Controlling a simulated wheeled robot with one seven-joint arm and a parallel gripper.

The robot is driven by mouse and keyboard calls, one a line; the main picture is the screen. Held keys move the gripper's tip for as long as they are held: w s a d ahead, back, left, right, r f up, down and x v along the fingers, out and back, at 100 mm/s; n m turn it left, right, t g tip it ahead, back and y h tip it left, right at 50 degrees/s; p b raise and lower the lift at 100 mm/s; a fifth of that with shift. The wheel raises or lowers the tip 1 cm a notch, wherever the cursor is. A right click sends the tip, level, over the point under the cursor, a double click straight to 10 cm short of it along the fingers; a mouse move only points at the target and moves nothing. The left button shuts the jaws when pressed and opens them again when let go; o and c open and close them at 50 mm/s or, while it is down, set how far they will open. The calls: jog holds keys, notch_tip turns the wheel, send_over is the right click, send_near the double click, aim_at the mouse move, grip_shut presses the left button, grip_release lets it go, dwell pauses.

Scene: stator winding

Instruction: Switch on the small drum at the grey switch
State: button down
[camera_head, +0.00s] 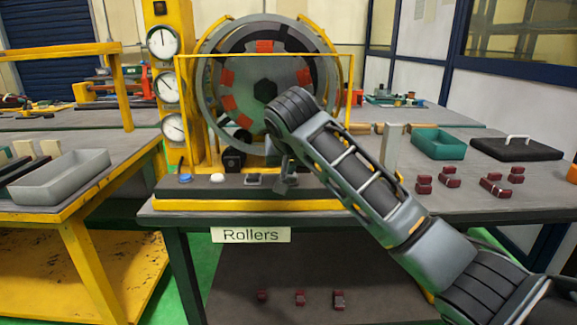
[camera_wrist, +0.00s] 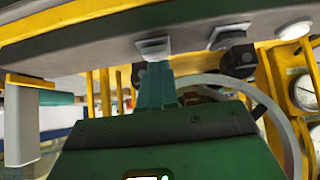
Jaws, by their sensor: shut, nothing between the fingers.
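A drum (camera_head: 240,85) with a dark disc and red blocks stands in a round frame behind the control ledge; I cannot tell which part is the small drum. Two grey switches sit on the ledge: one (camera_head: 253,180) is left of my gripper (camera_head: 287,187), the other is mostly hidden behind it. In the wrist view, the shut, empty gripper (camera_wrist: 155,75) has its fingertips right at one pale grey switch (camera_wrist: 153,47); contact is unclear. The second grey switch (camera_wrist: 228,36) is to its right. The switch positions are not clear.
A blue button (camera_head: 185,178) and a white button (camera_head: 217,179) sit left on the ledge. A grey post (camera_head: 391,146) stands right of the drum, behind my arm. Red parts (camera_head: 448,178) and a teal tray (camera_head: 438,145) lie on the right. Yellow frame bars rise behind the switches.

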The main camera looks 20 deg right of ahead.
jog(key=shift+r, duration=0.2)
jog(key=s+a+r+p, duration=0.1)
jog(key=s+r+p, duration=0.2)
jog(key=r, duration=0.8)
jog(key=shift+s+a+r+p, duration=0.3)
jog(key=shift+s+a+r, duration=0.1)
jog(key=shift+s, duration=0.75)
